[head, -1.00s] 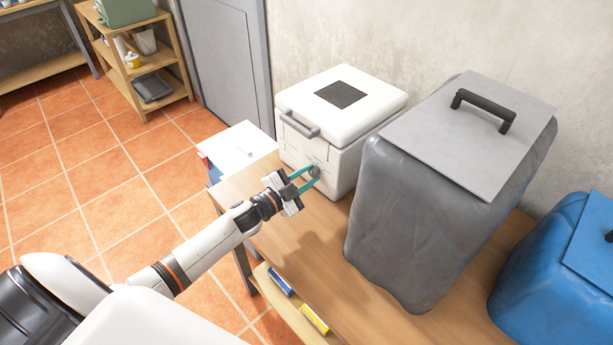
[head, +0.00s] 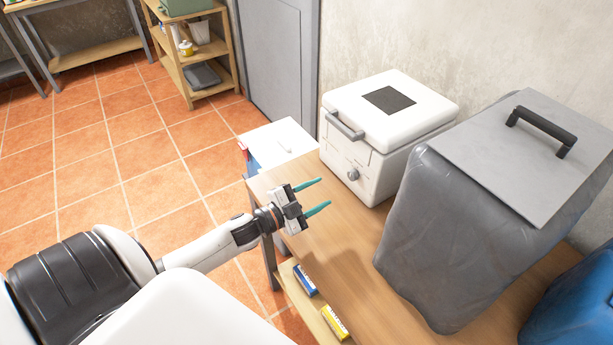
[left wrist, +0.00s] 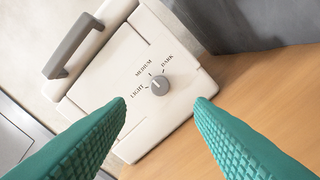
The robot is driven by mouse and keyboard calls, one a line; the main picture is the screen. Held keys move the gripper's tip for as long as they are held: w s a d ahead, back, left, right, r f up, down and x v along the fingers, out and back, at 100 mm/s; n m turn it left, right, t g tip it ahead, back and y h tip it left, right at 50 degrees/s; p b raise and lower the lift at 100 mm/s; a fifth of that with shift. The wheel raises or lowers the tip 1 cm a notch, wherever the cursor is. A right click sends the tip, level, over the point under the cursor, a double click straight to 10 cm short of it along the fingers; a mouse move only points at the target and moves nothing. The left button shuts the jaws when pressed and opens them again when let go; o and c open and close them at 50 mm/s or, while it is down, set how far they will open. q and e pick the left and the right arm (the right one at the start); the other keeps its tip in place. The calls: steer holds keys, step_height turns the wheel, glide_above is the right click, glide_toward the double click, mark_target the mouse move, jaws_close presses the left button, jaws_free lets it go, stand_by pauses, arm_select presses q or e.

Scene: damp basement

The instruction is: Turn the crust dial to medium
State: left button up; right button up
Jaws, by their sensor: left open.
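The white bread maker (head: 378,125) stands on the wooden table against the wall, with a grey handle and dark lid window. Its grey round crust dial (head: 353,174) is on the front face. In the left wrist view the dial (left wrist: 159,84) has LIGHT, MEDIUM and DARK printed around its upper left. A small pale mark on the dial appears to point up and left, roughly toward MEDIUM; it is too small to be sure. My left gripper (head: 324,193) is open and empty, its teal fingers short of the dial and apart from it. My right gripper is out of view.
A large grey covered appliance (head: 440,220) stands right of the bread maker, and a blue one (head: 575,300) beyond it. A white box (head: 278,143) stands beyond the table's left end. Bare tabletop (head: 340,235) lies below the gripper.

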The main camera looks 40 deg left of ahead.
arm_select(q)
steer(key=shift+v, duration=1.5)
